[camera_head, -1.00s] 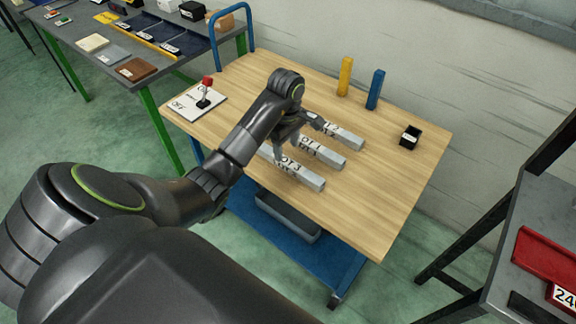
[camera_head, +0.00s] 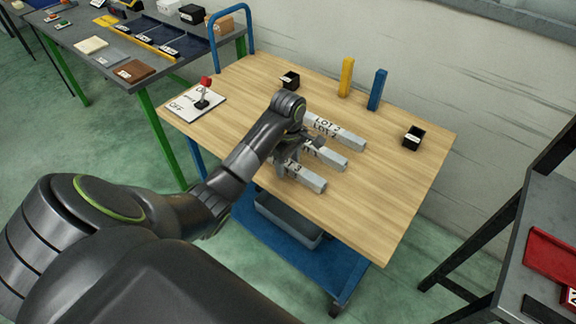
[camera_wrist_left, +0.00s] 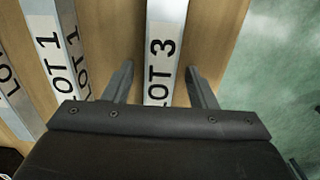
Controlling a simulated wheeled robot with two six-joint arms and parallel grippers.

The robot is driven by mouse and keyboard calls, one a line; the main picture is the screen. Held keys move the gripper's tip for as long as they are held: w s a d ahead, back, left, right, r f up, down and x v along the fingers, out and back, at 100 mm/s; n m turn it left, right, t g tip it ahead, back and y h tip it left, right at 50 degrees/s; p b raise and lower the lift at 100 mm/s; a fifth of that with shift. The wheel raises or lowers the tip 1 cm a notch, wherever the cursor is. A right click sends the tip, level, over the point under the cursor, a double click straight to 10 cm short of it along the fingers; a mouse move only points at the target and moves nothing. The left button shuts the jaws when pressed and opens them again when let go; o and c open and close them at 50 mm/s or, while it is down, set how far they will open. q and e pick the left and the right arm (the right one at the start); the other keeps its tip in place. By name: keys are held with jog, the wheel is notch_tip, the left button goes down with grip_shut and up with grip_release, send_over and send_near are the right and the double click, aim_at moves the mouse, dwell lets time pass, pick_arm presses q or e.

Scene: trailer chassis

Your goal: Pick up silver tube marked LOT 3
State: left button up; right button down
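The silver tube marked LOT 3 (camera_head: 308,180) lies on the wooden cart top, nearest its front edge. In the left wrist view the LOT 3 tube (camera_wrist_left: 161,55) runs between the two spread fingers of my left gripper (camera_wrist_left: 158,85), with a gap on each side. In the head view my left gripper (camera_head: 285,165) is over the near part of this tube and hides some of it. The LOT 1 tube (camera_head: 330,160) and the LOT 2 tube (camera_head: 345,138) lie roughly parallel behind it. My right gripper is not in view.
The wooden cart top (camera_head: 390,190) also holds a yellow block (camera_head: 346,77), a blue block (camera_head: 377,89), two small black boxes (camera_head: 413,137) and a switch plate with a red-tipped lever (camera_head: 203,100).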

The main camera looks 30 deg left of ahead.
pick_arm(q)
grip_shut()
jog(key=shift+w, duration=0.1)
